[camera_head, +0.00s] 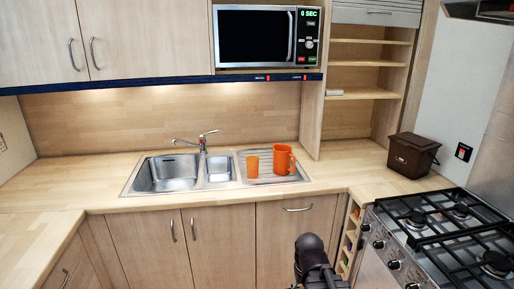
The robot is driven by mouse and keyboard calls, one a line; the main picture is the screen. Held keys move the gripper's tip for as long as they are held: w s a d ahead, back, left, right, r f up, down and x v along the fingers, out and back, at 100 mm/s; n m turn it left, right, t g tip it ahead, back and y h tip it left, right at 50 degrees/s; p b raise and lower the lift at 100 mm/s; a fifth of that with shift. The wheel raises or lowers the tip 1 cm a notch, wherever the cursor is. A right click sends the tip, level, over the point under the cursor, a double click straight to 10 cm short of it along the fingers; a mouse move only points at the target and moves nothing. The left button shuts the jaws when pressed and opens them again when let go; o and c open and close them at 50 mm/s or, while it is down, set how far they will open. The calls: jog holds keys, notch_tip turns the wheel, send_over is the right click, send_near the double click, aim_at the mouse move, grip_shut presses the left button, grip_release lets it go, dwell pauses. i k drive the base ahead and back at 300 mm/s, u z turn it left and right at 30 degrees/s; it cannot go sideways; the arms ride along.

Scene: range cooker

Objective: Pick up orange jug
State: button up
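The orange jug (283,159) stands upright on the ribbed drainboard of the steel sink, with its handle toward the right. A smaller orange cup (252,166) stands just to its left, with a small gap between them. Part of my arm shows at the bottom centre, in front of the lower cupboards and well short of the jug. My gripper's fingers cannot be made out, so whether it is open or shut does not show.
The steel sink (166,172) and its tap (202,142) are left of the jug. A brown bin (412,154) stands on the right counter behind the gas hob (452,232). A microwave (267,37) hangs above. The left counter is clear.

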aim_at(282, 153)
jog(key=u, duration=0.35)
jog(key=i, duration=1.45)
jog(key=u, duration=0.3)
